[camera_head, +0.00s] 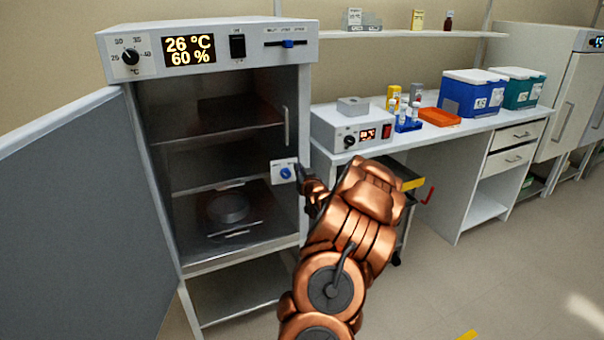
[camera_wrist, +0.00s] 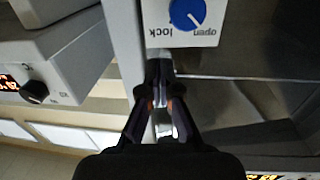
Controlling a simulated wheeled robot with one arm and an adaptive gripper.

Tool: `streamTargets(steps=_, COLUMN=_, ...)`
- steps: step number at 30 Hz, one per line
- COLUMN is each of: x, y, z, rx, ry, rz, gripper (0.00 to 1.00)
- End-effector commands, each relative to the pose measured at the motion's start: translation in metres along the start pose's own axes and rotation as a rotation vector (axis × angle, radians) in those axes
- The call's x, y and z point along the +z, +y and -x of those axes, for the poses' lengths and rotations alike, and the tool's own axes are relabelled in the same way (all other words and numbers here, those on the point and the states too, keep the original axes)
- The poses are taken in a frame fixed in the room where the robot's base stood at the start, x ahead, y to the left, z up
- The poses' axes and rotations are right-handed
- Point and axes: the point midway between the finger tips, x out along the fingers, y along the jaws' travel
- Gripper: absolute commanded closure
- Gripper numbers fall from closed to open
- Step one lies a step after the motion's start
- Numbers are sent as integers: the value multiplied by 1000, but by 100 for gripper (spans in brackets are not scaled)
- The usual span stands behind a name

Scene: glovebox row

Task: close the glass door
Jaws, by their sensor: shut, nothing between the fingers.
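The cabinet (camera_head: 207,38) stands at the left with its solid grey door (camera_head: 85,215) swung wide open. The dark, see-through glass door (camera_head: 225,165) seems to lie across the opening, with a slim vertical handle (camera_head: 286,126) near its right edge. I cannot tell whether it sits flush. A white latch plate with a blue knob (camera_head: 285,173) is at the right edge; in the wrist view the knob (camera_wrist: 186,13) points towards "open". My gripper (camera_head: 300,170) is shut and empty beside the plate; its fingertips (camera_wrist: 160,72) show just below the plate in the wrist view.
Shelves and a round dish (camera_head: 228,207) show inside the cabinet. To the right, a bench (camera_head: 445,140) carries a grey instrument (camera_head: 348,128), an orange tray (camera_head: 438,117) and a blue cool box (camera_head: 470,95). The floor at the right is clear.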

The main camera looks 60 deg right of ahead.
Motion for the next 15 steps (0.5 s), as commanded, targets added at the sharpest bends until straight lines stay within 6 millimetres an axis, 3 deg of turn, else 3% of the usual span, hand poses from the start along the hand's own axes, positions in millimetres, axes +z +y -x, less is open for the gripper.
streamTargets(steps=9, x=-1, y=-1, z=-36, rx=-1, ry=1, rz=4, gripper=100)
streamTargets(steps=15, x=-1, y=-1, z=-49, rx=-1, ry=0, rz=3, gripper=100)
